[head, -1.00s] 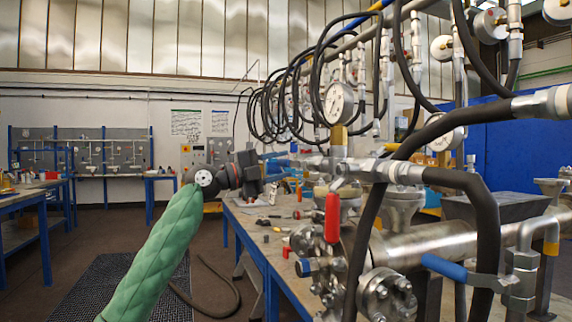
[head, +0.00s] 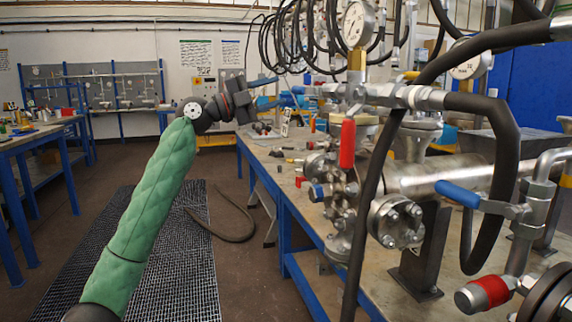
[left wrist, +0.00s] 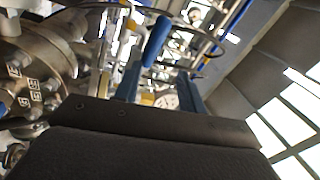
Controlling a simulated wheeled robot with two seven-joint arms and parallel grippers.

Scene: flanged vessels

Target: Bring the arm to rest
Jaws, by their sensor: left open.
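My left arm in its green sleeve (head: 155,200) reaches up from the lower left in the head view. My left gripper (head: 284,91) is at its end, with two blue fingers apart and pointing right, above the far part of the workbench. In the left wrist view my left gripper (left wrist: 160,88) is open, with nothing seen held between the fingers. A blue lever (left wrist: 157,40) shows beyond them, and a bolted metal flange (left wrist: 28,78) is at the left. My right gripper is not in view.
The metal vessel (head: 415,180) with valves, a red handle (head: 347,144) and a blue handle (head: 457,193) fills the right. Black hoses (head: 372,215) and gauges (head: 357,24) stand around it. The blue-legged workbench (head: 335,268) is below. Open floor (head: 120,172) lies left of the bench.

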